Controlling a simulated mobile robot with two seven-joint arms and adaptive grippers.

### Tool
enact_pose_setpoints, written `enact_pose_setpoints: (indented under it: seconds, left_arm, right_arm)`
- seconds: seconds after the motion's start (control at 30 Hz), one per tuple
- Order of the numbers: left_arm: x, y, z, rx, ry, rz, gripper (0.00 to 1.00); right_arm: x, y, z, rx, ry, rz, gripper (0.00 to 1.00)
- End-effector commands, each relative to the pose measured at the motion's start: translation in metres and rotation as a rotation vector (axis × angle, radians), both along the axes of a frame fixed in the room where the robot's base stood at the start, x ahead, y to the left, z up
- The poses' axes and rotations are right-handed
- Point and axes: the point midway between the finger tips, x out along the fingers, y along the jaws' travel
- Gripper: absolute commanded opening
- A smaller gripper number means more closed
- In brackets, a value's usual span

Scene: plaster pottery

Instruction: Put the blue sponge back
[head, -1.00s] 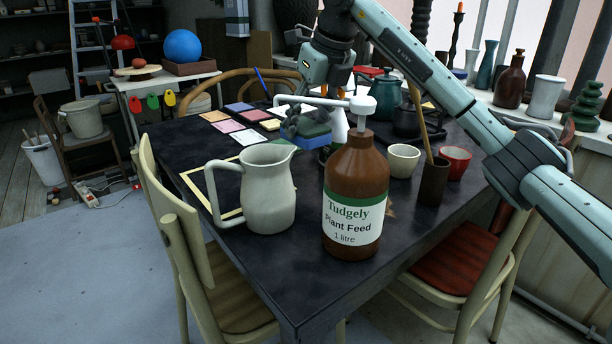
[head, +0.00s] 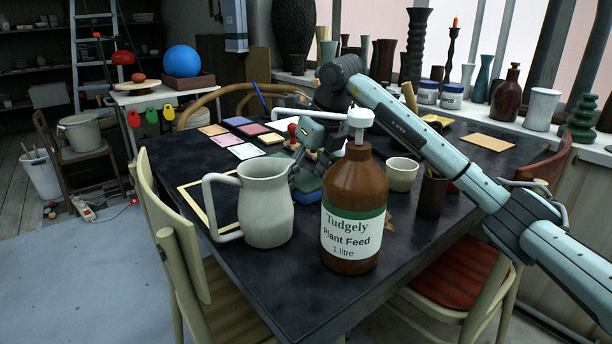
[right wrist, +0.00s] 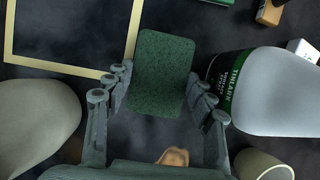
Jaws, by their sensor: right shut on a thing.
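The sponge (head: 308,188), with a blue side and a dark green face, is low over the black table between the grey jug and the brown bottle, partly hidden. In the right wrist view its green face (right wrist: 165,72) lies between the fingertips. My right gripper (head: 306,168) is shut on it, partly behind the jug's spout and the bottle. It also shows in the right wrist view (right wrist: 160,82). I cannot tell whether the sponge touches the table. My left gripper is not in view.
The grey jug (head: 265,195) stands left of the sponge, the brown Plant Feed bottle (head: 354,190) in front to the right. The table's front (head: 290,290) is clear.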

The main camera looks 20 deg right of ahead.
Motion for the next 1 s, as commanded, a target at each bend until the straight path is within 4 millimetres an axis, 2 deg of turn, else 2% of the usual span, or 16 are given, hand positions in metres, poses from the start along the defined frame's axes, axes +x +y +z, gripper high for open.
enact_pose_setpoints:
  seconds: [0.03,0.07,0.2,0.6,0.77,1.0]
  left_arm:
    - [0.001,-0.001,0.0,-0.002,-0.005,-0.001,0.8]
    - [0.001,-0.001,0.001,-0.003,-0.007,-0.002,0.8]
    - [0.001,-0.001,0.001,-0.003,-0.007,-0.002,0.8]
    - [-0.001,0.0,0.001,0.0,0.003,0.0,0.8]
    - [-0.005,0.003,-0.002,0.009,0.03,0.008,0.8]
    - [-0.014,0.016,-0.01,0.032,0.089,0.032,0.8]
  right_arm:
    - [0.0,0.0,-0.001,0.0,0.0,0.0,0.32]
    - [0.0,0.0,-0.001,0.0,0.0,0.0,0.58]
    - [0.0,0.0,-0.001,0.0,0.0,0.0,0.75]
    - [-0.001,0.0,0.004,0.0,-0.001,0.0,0.75]
    - [-0.01,-0.005,0.03,0.0,-0.005,0.0,0.75]
    - [-0.029,-0.011,0.079,0.0,-0.004,0.0,0.75]
